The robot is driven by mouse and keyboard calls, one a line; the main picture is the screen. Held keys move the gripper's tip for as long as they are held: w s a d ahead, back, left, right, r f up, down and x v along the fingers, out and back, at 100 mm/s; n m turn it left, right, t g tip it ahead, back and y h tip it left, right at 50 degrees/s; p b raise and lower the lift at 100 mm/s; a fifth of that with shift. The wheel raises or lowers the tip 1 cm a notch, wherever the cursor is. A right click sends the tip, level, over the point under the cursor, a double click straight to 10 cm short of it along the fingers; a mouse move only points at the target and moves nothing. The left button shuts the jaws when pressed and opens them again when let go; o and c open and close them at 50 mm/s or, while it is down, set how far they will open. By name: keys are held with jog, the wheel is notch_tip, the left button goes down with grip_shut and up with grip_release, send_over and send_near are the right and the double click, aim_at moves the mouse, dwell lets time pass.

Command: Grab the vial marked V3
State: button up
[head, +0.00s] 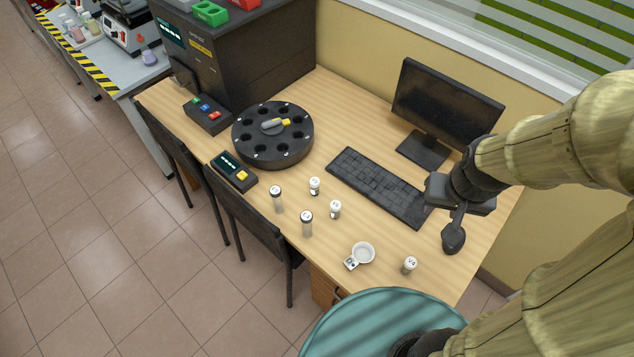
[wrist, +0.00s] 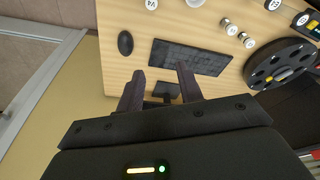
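Several small white-capped vials stand upright on the wooden desk (head: 345,285). The front right vial (head: 409,265) has a cap that seems to read V4. The others are a tall vial (head: 277,199), a second tall one (head: 306,224), a short vial (head: 314,186) and another short one (head: 335,210). Their cap marks are too small to read, so I cannot tell which is V3. Vial caps also show along the top of the wrist view (wrist: 249,42). My gripper (wrist: 160,88) is open and empty, with fingers apart. In the head view it hangs above the desk's right side, near the mouse.
A black keyboard (head: 378,187), monitor (head: 447,100) and mouse (head: 453,238) occupy the right side. A round black rotor (head: 272,160), small display box (head: 233,172) and button box (head: 207,115) stand left. A white dish (head: 363,252) sits near the front edge. Chairs (head: 250,230) stand along the front.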

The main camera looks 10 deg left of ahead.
jog(key=o, duration=0.4)
jog(key=shift+s+a, duration=0.1)
jog(key=shift+s, duration=0.1)
jog(key=w+a+f+m+g+y+b, duration=0.3)
jog(key=w+a+f, duration=0.3)
jog(key=w, duration=0.3)
jog(key=w+a+f+m+g+y+b, duration=0.3)
jog(key=w+a+f, duration=0.3)
jog(key=w, duration=0.3)
jog(key=w+a+f+m+g+y+b, duration=0.3)
jog(key=w+a+f+m+g, duration=0.1)
jog(key=w+a+f, duration=0.3)
jog(key=shift+w+y+b, duration=0.4)
jog(key=shift+w, duration=0.5)
jog(key=shift+a, duration=0.1)
